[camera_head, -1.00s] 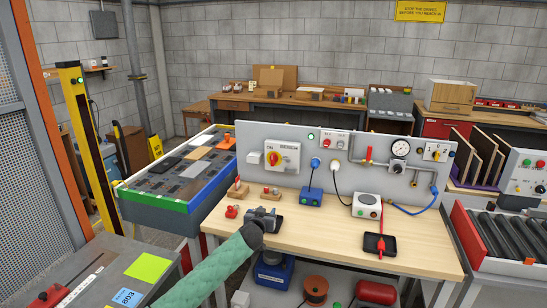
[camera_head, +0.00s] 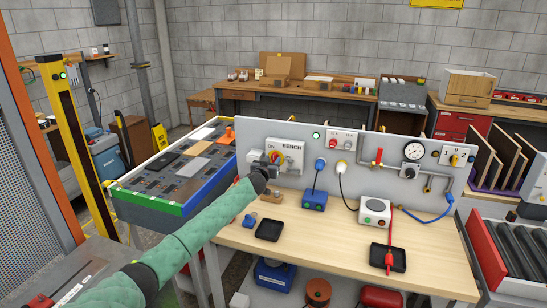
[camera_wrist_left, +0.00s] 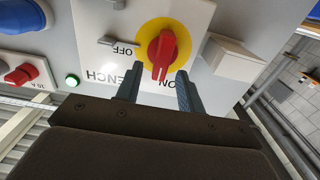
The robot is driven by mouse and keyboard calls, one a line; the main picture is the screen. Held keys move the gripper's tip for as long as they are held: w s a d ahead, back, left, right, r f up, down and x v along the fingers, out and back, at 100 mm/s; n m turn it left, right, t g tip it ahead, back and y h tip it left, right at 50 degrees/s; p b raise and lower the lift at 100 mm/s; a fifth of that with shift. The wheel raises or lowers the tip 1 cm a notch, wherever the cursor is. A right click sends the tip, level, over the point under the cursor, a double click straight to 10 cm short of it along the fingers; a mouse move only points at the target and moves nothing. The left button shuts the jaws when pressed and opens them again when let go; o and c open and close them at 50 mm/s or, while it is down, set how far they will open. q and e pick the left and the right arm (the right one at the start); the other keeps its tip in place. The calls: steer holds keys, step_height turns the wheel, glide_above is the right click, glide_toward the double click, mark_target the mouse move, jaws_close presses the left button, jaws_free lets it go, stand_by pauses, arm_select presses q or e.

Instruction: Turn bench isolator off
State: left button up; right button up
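The bench isolator is a red knob on a yellow disc (camera_wrist_left: 160,47), on a light panel marked ON, OFF and BENCH. In the left wrist view the picture is upside down, and the knob's white-marked end points toward the ON label. In the head view the isolator (camera_head: 275,157) is at the left of the upright grey board, partly hidden by my gripper. My left gripper (camera_head: 266,168) is right in front of it. Its two fingers (camera_wrist_left: 158,90) are open, one on each side of the knob's lower end, with nothing clearly held. My right gripper is not in view.
A green lamp (camera_head: 316,136) is lit beside the isolator panel. Other red switches (camera_head: 333,143), plugs and a gauge (camera_head: 413,151) are further right. Black trays (camera_head: 270,230) and a white box (camera_head: 374,212) stand on the wooden bench (camera_head: 325,240).

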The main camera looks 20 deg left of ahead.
arm_select(q)
steer(key=shift+w+r, duration=0.1)
steer(key=shift+w, duration=0.45)
steer(key=shift+w+r, duration=0.15)
steer(key=shift+w, duration=0.2)
steer(key=shift+w+f, duration=0.2)
steer(key=shift+r, duration=0.1)
jaws_close()
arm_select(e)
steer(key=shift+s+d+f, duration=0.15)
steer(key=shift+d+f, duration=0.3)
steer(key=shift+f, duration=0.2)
